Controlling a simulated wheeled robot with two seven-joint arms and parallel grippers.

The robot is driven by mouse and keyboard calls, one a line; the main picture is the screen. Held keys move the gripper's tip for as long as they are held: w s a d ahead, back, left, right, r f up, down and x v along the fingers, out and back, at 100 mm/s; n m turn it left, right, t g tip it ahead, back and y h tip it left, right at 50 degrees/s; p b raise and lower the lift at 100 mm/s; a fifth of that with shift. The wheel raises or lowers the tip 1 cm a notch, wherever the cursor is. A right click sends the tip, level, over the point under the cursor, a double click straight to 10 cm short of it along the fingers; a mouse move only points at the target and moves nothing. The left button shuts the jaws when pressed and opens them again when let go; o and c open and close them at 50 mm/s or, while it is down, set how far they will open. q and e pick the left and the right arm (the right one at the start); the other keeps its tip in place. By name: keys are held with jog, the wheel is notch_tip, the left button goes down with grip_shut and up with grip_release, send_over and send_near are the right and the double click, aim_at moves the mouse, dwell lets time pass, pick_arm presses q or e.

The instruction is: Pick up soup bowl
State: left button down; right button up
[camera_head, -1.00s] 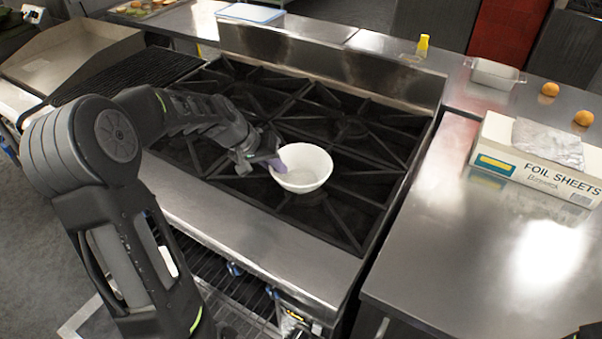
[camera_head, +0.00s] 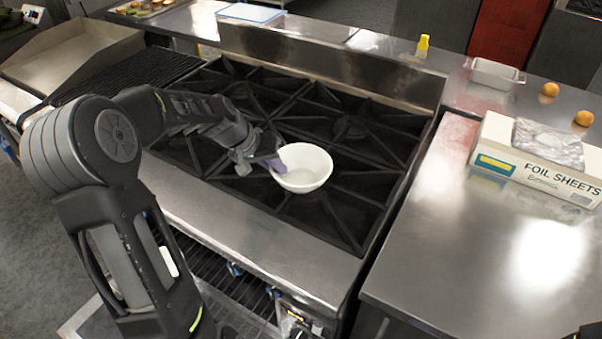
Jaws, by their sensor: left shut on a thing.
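The white soup bowl (camera_head: 305,169) is upright over the black stove grates, right of my left gripper. My left gripper (camera_head: 277,165) reaches in from the left and is shut on the bowl's left rim. One purple-grey fingertip shows at the rim; the other finger is hard to make out. I cannot tell whether the bowl's base touches the grate. My right gripper is not in view; only a dark bit of my body shows at the bottom right corner.
The stove (camera_head: 345,215) has a raised steel back. A steel counter (camera_head: 440,260) on the right is mostly clear, with a foil sheets box (camera_head: 530,170) at its back. A metal tray (camera_head: 493,74), a yellow bottle (camera_head: 422,46) and oranges (camera_head: 550,89) stand farther back.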

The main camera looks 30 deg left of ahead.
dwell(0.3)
pick_arm(q)
notch_tip(320, 180, up, 10)
jog(key=shift+r+b, duration=0.1)
jog(key=shift+b, duration=0.75)
dwell(0.3)
